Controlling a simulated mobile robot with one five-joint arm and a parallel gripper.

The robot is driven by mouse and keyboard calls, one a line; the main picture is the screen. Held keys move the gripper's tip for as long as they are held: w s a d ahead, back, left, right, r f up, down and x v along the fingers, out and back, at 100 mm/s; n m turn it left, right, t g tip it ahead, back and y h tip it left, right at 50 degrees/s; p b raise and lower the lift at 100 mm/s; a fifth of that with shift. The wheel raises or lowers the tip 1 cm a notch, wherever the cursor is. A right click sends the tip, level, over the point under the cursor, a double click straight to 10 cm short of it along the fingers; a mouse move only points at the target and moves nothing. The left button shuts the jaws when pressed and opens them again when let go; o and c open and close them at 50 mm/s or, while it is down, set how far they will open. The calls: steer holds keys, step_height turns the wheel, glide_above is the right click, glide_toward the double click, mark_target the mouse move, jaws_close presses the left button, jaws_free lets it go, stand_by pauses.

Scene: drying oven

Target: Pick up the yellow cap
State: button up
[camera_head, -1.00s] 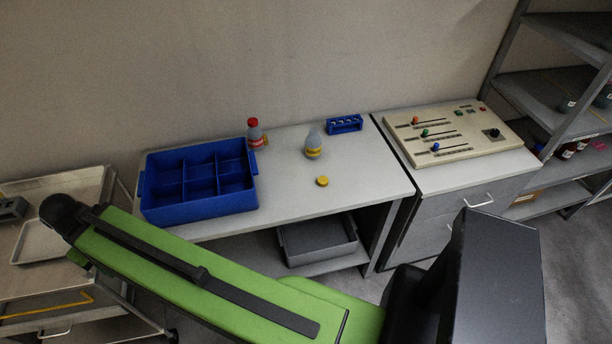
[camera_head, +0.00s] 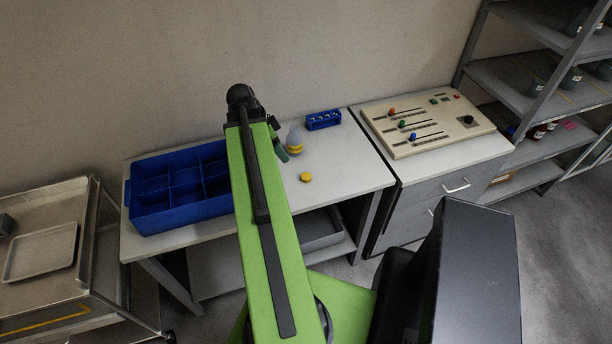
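The yellow cap (camera_head: 305,177) lies on the grey table (camera_head: 345,175), toward its right part, with bare tabletop around it. A clear bottle with a yellow band (camera_head: 295,143) stands behind it and a little left. My green arm reaches up across the table, left of the cap. A small dark and green end part of my arm shows just right of the arm, beside the bottle. It looks like part of my gripper (camera_head: 279,147), apart from the cap. Its fingers cannot be made out, so I cannot tell whether it is open or shut.
A blue divided bin (camera_head: 150,215) is at the table's left, partly behind my arm. A small blue rack (camera_head: 323,120) stands at the back. A control panel (camera_head: 428,123) sits on the cabinet to the right. A metal cart (camera_head: 85,262) is at far left, shelves (camera_head: 535,70) at right.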

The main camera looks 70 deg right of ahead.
steer(key=s, duration=0.2)
steer(key=b, duration=1.1)
glide_above(305, 176)
steer(key=w+a, duration=0.2)
steer(key=shift+m, duration=0.4)
step_height(305, 176, down, 11)
steer(key=shift+w+f, duration=0.1)
steer(key=shift+d+f+b, duration=0.1)
steer(key=shift+f+b, duration=0.05)
steer(key=shift+b, duration=0.15)
steer(key=b+x, duration=0.4)
steer(key=x, duration=0.1)
steer(key=shift+s+d+b, duration=0.1)
steer(key=shift+s+b, duration=0.15)
steer(key=shift+b, duration=0.1)
jaws_close()
